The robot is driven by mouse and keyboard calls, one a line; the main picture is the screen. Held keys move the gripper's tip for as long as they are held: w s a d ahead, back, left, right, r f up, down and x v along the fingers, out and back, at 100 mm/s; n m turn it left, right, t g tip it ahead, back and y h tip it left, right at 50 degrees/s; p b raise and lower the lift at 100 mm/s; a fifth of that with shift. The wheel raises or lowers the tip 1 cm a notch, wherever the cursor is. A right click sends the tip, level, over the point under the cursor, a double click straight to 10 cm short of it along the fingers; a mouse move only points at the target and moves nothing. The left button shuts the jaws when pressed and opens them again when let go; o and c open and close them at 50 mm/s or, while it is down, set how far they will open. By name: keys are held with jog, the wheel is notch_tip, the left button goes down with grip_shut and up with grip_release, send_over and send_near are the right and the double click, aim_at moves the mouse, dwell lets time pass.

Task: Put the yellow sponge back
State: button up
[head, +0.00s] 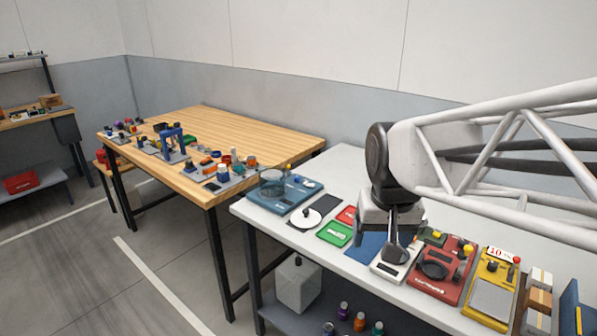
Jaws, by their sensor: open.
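My gripper (396,252) points down over the white bench (338,165), just above a small white device with a dark panel (388,268). The jaws look empty, though the fingertips are small and partly merge with the things behind them. I cannot make out the yellow sponge for certain. Small yellow pieces show at the red device (440,268) and by the glass bowl, but their shape is too small to tell. My gripper and arm hide part of the bench behind them.
A yellow device (491,290) and wooden blocks (540,300) stand at the right. A blue scale with a glass bowl (272,183), a white disc (304,218) and a green tray (335,234) stand left of my gripper. A crowded wooden table (245,125) stands beyond.

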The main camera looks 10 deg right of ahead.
jog(key=s+a+f+n, duration=0.1)
jog(key=s+f, duration=0.2)
jog(key=s, duration=0.7)
jog(key=shift+a+f, duration=0.15)
jog(key=shift+f, duration=0.1)
